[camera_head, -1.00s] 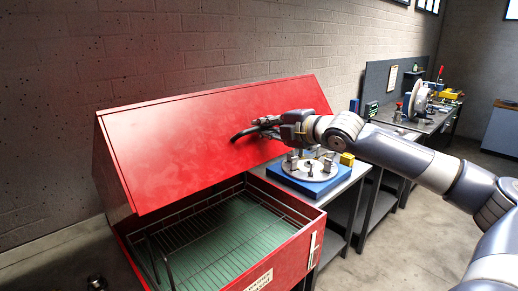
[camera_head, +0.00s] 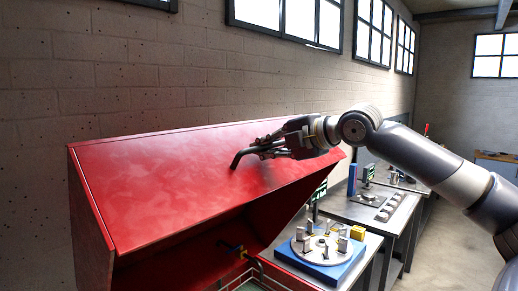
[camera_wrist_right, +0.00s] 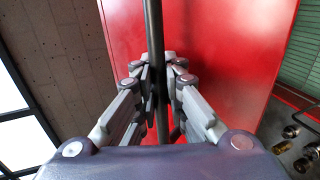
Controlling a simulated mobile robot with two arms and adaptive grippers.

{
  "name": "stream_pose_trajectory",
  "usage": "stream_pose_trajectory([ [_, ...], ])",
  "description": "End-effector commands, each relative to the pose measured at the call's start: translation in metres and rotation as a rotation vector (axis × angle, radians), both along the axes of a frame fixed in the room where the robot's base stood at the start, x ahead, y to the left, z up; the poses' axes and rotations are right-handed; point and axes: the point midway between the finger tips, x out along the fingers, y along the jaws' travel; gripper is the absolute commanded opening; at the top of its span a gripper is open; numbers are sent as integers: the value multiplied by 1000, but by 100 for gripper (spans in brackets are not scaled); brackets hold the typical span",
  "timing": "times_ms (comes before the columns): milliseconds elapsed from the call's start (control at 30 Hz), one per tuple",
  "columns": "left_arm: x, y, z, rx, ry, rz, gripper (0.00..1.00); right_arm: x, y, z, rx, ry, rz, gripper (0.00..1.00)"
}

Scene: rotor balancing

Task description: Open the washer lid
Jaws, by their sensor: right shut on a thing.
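The red washer (camera_head: 90,225) stands at the left of the head view. Its red lid (camera_head: 165,185) is raised and tilted, with a dark gap below its front edge. A dark bar handle (camera_head: 240,158) is fixed on the lid's face. My right gripper (camera_head: 268,148) is shut on the handle. In the wrist view, the handle (camera_wrist_right: 153,30) runs between the fingers of my right gripper (camera_wrist_right: 158,85), with the red lid (camera_wrist_right: 220,50) behind. The fingers hide part of the handle. My left gripper is not in view.
A bench right of the washer holds a blue base (camera_head: 322,262) with a round metal fixture (camera_head: 325,246) and a yellow block (camera_head: 357,232). Part of a wire basket (camera_head: 240,281) shows inside the washer. More benches stand behind. A brick wall (camera_head: 100,75) rises behind the lid.

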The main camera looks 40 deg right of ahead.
Motion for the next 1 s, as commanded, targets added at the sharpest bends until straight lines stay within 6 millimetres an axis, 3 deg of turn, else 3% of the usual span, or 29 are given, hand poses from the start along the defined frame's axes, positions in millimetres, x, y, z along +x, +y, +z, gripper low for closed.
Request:
stream_pose_trajectory([
  [467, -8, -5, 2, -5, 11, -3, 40, -2, 0, 5, 5, 3, 2, 0],
  [500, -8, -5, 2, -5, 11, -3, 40, -2, 0, 5, 5, 3, 2, 11],
  [600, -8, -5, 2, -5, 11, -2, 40, -2, 0, 5, 3, 3, 1, 31],
  [1000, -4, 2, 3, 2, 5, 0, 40, -3, 0, 4, 0, 5, 2, 31],
])
